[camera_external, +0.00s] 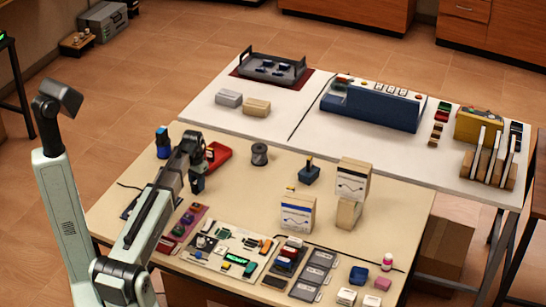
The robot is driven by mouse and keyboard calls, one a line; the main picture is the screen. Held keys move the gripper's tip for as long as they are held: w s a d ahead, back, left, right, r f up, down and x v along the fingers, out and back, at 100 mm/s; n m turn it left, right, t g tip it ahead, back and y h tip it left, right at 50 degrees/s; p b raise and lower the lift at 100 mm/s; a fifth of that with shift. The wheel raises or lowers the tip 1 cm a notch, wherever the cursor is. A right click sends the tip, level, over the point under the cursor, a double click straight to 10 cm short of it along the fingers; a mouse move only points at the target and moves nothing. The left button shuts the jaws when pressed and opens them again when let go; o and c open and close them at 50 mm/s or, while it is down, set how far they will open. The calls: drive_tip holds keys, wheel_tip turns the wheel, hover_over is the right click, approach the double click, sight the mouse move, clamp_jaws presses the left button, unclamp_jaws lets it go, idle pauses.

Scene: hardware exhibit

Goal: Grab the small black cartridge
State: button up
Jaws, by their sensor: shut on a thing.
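My gripper (197,184) is low over the left part of the beige table (225,155), pointing down. It is shut on a small dark item at its tips. The item blends with the dark fingers, so its outline is unclear, and I cannot tell for sure whether it is the small black cartridge. I also cannot tell whether it touches the table. A small flat dark piece (274,282) lies at the table's front edge.
A red tray (217,155), a dark spool (259,154) and a blue bottle (163,142) stand near my gripper. A board of small parts (228,248) lies in front. White boxes (297,214) stand to the right. The table's middle is partly clear.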

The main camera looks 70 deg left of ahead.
drive_tip(key=shift+c, duration=1.2)
